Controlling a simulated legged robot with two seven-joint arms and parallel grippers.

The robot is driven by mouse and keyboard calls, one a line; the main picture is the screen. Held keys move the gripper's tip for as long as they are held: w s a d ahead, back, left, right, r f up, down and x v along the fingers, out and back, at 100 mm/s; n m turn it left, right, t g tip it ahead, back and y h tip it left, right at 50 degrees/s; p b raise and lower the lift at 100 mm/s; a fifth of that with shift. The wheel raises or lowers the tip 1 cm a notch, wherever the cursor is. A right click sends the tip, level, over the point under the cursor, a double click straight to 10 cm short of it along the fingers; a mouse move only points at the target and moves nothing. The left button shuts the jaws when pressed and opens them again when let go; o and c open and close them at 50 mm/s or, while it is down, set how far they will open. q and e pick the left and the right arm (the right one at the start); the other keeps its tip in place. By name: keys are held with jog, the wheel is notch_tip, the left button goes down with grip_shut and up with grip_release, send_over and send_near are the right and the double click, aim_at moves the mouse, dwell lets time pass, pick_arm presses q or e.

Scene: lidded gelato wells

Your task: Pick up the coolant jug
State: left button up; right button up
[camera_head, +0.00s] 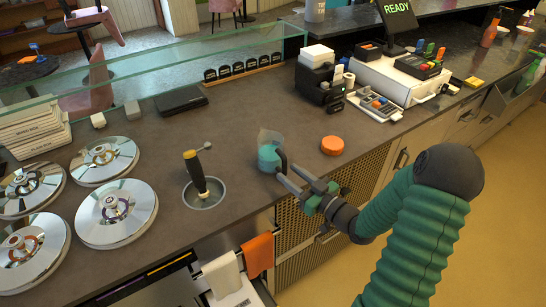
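The coolant jug (269,156) is a small clear vessel with teal liquid and a handle on its right side. It stands upright on the dark counter (240,125), near the middle of the view. My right gripper (287,174) comes in from the right, low over the counter. Its two fingers are apart, with the tips close to the jug's handle. I cannot tell whether they touch it. My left gripper is not in view.
An orange round lid (332,145) lies right of the jug. A round well with a yellow-topped tool (195,172) is to the left, beside several shiny lids (116,212). A card terminal and register (385,78) stand behind. Orange (259,254) and white towels hang in front.

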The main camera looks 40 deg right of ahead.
aim_at(286, 168)
jog(key=w, duration=0.4)
jog(key=shift+d+r, duration=0.15)
jog(key=shift+r, duration=0.1)
jog(key=shift+w+d+f, duration=0.15)
jog(key=shift+d, duration=0.05)
jog(key=shift+a, duration=0.15)
grip_shut()
dwell(0.7)
